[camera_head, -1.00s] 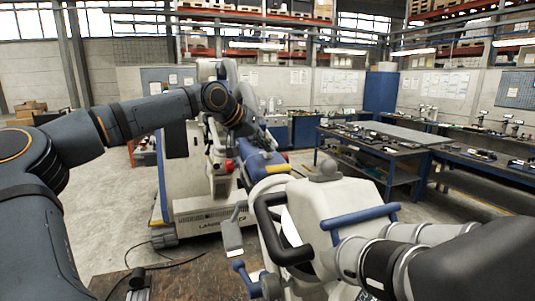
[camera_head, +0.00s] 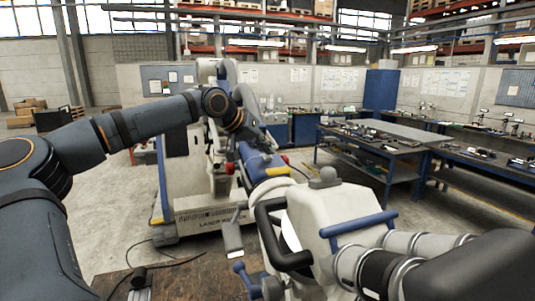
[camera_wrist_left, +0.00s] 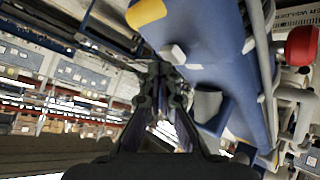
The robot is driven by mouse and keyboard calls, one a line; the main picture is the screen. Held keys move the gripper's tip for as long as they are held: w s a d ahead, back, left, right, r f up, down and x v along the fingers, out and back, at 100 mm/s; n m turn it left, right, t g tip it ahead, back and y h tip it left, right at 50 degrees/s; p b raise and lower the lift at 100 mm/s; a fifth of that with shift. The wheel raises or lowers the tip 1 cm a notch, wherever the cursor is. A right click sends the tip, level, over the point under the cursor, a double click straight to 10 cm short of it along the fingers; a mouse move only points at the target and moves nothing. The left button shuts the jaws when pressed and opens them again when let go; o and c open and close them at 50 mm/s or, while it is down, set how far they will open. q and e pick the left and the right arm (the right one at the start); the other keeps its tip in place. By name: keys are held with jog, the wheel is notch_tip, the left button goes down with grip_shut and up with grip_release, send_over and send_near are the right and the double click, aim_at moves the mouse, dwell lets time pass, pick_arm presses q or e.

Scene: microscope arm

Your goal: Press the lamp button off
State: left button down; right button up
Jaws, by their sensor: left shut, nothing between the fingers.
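My left gripper (camera_wrist_left: 163,70) is shut and empty in the left wrist view. Its fingertips are close to a small white block (camera_wrist_left: 172,54) that sticks out of a blue housing (camera_wrist_left: 205,25); I cannot tell whether they touch. This block may be the lamp button, but no label on it is legible. In the head view the blue housing (camera_head: 262,165) is on the microscope arm, just below my left wrist. The gripper's fingertips and the white block are not clear there. My right gripper is not in view.
The white microscope head (camera_head: 325,205) with a black handle (camera_head: 268,235) and a blue bar (camera_head: 358,222) fills the foreground. Red knobs (camera_wrist_left: 301,46) stand close to the housing. A workbench (camera_head: 375,150) stands behind to the right. Open floor lies left of the microscope stand (camera_head: 215,205).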

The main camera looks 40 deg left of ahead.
pick_arm(q)
notch_tip(320, 180, up, 6)
jog(key=d+p, duration=0.1)
jog(key=p, duration=0.4)
jog(key=shift+s+d+p, duration=0.2)
jog(key=shift+s+p, duration=0.15)
jog(key=shift+p, duration=0.05)
jog(key=shift+f, duration=0.15)
